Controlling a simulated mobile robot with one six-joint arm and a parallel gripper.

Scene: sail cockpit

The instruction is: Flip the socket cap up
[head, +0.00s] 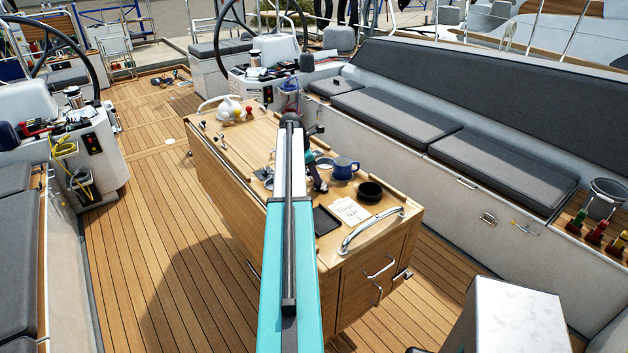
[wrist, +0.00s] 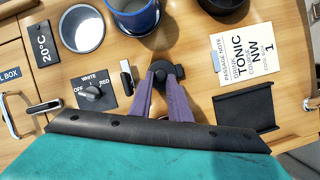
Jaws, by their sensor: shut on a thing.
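The socket cap (wrist: 164,71) is a small dark, rounded piece on the wooden table top in the wrist view. My gripper (wrist: 163,80) has purple fingers that come up from below and close on it. The cap's hinge and how far it is tilted cannot be made out. In the head view my gripper (head: 318,184) is down at the table top beside a blue mug, and my arm hides the cap there.
A rotary switch (wrist: 93,91) marked off, white and red is left of my gripper. A small black-and-silver toggle (wrist: 126,76) is between them. A blue mug (head: 345,168), black bowl (head: 370,191), note card (head: 350,210) and dark flat tray (head: 325,220) stand close by.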

